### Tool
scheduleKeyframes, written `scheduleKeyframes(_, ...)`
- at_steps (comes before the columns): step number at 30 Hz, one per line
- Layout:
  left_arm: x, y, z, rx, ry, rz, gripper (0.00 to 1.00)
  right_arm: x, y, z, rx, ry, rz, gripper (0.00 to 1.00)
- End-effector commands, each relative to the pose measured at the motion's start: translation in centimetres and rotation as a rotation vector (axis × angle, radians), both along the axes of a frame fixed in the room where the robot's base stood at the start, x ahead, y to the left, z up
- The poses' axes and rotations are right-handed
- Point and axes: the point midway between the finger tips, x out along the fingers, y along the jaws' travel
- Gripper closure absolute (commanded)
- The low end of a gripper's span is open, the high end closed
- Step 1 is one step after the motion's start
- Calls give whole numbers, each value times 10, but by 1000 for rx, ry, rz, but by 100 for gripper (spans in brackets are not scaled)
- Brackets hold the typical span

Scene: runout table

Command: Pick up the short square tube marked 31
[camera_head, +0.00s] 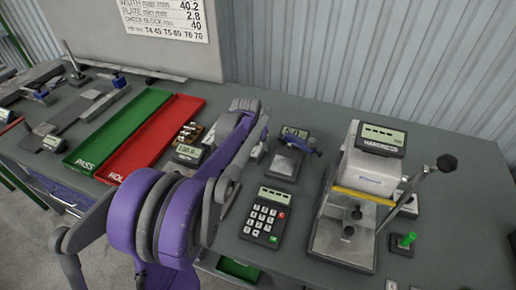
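I cannot make out a short square tube marked 31 in the head view. A group of small metal and brown pieces (188,133) lies just right of the red tray, but they are too small to read any marking. My purple and grey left arm rises through the middle of the view and hides part of the table. Its far end, the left gripper (260,138), is near the table's middle, largely hidden by the arm; I cannot tell whether its fingers are open or hold anything. My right gripper is not in view.
A green PASS tray (118,130) and a red HOLD tray (155,133) lie at left. A keypad (266,217), a small gauge stand (287,160) and a large lever device with a display (362,190) stand at right.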

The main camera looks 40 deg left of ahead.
Motion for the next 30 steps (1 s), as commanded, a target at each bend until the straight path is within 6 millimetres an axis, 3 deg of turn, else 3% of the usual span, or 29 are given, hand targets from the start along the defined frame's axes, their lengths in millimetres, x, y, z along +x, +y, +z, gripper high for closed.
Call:
scheduleKeyframes(1, 0, 0, 0, 0, 0, 0, 56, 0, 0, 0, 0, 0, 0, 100)
scheduleKeyframes(6, 0, 0, 0, 0, 0, 0, 87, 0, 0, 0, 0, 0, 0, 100)
scheduleKeyframes(9, 0, 0, 0, 0, 0, 0, 100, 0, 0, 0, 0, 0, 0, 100)
scheduleKeyframes(20, 0, 0, 8, 0, 0, 0, 100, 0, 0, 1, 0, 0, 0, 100)
scheduleKeyframes(30, 0, 0, 73, 0, 0, 1, 100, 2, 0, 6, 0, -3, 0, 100)
